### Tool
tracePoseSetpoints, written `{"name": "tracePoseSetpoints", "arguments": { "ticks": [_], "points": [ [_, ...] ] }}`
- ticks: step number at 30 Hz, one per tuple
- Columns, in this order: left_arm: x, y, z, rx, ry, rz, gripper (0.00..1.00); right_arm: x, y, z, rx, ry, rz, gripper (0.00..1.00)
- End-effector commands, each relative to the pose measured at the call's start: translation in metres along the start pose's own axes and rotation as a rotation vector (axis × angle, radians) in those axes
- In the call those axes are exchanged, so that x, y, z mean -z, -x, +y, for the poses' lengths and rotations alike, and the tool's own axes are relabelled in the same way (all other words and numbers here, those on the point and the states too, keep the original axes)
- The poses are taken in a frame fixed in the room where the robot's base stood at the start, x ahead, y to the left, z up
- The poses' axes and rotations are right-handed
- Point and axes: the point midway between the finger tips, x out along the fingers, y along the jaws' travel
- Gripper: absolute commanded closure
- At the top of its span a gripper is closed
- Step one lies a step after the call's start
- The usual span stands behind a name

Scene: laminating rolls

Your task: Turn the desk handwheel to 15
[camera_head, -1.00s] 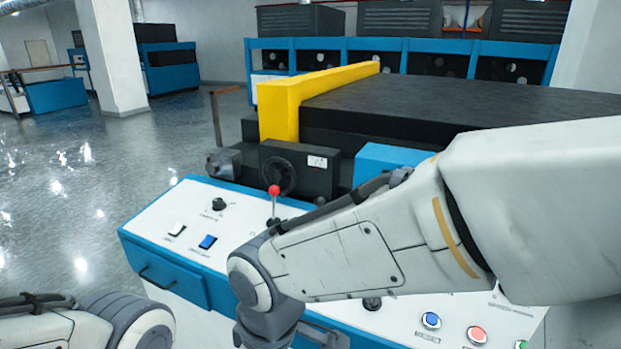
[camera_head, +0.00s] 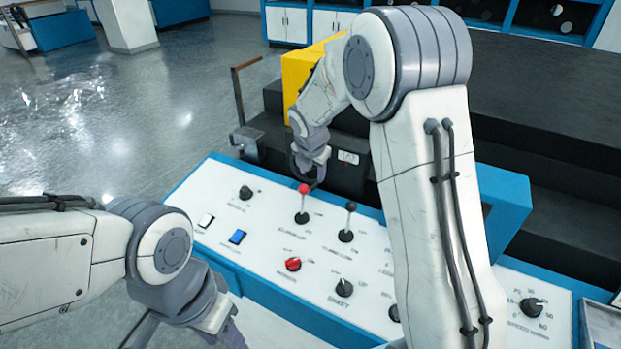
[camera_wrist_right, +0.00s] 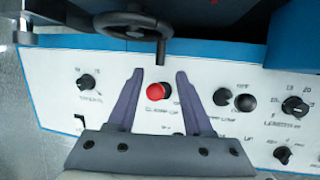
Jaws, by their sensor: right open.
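The black handwheel (camera_wrist_right: 118,24) shows at the top of the right wrist view, on the front of the machine just behind the desk panel. In the head view it is mostly hidden behind my right gripper. My right gripper (camera_head: 314,172) points down over the panel's back edge, in front of the wheel. In the right wrist view its fingers (camera_wrist_right: 159,74) are spread and empty, with the wheel beyond their tips and apart from them. A small white display (camera_head: 348,157) sits beside the wheel; its figures are unreadable. My left gripper (camera_head: 222,328) is low at left, its fingers partly cut off.
The white panel (camera_head: 265,212) carries a red-topped lever (camera_head: 304,190), a black-topped lever (camera_head: 350,207), a red knob (camera_head: 293,264) and a blue switch (camera_head: 238,237). The red lever top (camera_wrist_right: 158,91) appears between my right fingers in the wrist view. A yellow guard (camera_head: 294,78) stands behind.

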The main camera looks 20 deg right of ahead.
Motion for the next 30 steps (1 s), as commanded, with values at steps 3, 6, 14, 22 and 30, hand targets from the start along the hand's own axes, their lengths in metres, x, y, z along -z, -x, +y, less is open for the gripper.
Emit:
{"name": "tracePoseSetpoints", "arguments": {
  "ticks": [3, 6, 14, 22, 30],
  "points": [
    [0.000, 0.004, 0.000, 0.000, 0.000, 0.000, 0.50, 0.001, -0.024, -0.001, 0.004, -0.001, 0.004, 0.49],
    [0.000, 0.005, 0.000, 0.000, 0.000, 0.000, 0.50, 0.001, -0.042, -0.001, 0.003, -0.001, 0.003, 0.49],
    [0.000, 0.006, 0.001, 0.000, 0.000, 0.000, 0.50, 0.001, -0.071, 0.001, 0.000, -0.002, 0.002, 0.49],
    [0.001, 0.006, 0.001, 0.000, 0.000, 0.000, 0.50, 0.002, -0.074, 0.003, -0.002, 0.000, 0.001, 0.49],
    [0.001, 0.006, 0.001, 0.000, 0.000, 0.000, 0.50, 0.002, -0.073, 0.003, -0.002, 0.000, 0.002, 1.00]
  ]
}}
